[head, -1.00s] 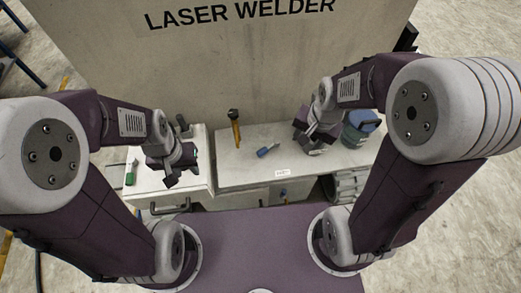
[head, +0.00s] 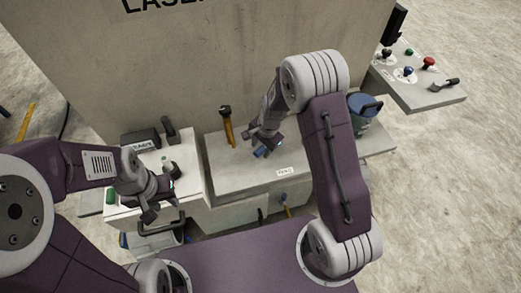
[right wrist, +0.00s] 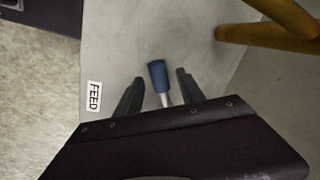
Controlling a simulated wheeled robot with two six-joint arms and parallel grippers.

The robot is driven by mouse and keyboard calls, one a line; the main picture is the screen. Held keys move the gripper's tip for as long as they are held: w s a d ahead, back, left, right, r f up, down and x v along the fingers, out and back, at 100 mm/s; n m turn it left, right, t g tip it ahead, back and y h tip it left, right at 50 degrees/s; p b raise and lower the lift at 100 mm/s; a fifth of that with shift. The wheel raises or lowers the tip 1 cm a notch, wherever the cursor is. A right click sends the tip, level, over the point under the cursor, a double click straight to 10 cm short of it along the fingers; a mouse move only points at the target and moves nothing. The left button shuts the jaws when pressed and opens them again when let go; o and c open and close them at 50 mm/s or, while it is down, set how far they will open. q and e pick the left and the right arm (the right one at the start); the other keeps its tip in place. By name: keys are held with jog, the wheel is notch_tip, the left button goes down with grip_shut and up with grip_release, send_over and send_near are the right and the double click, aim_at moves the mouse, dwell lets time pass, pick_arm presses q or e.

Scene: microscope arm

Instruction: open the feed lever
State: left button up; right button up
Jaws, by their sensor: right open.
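The feed lever (right wrist: 157,76) has a blue grip on a short metal shaft, and a white FEED label (right wrist: 94,97) sits to its left in the right wrist view. My right gripper (right wrist: 158,92) is open, with one finger on each side of the lever; whether either touches it I cannot tell. In the head view the blue lever (head: 261,152) shows just below my right gripper (head: 268,142), partly hidden by it. My left gripper (head: 160,200) hangs over the front of the left cabinet, away from the lever; its jaw opening is unclear.
A yellow-handled lever with a black top (head: 227,127) stands behind and left of the feed lever. A blue-lidded container (head: 363,110) stands to the right. A panel with knobs and a red button (head: 429,62) is at the far right.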

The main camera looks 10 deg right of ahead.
jog(key=shift+f, duration=0.55)
jog(key=shift+a, duration=0.1)
grip_shut()
dwell(0.9)
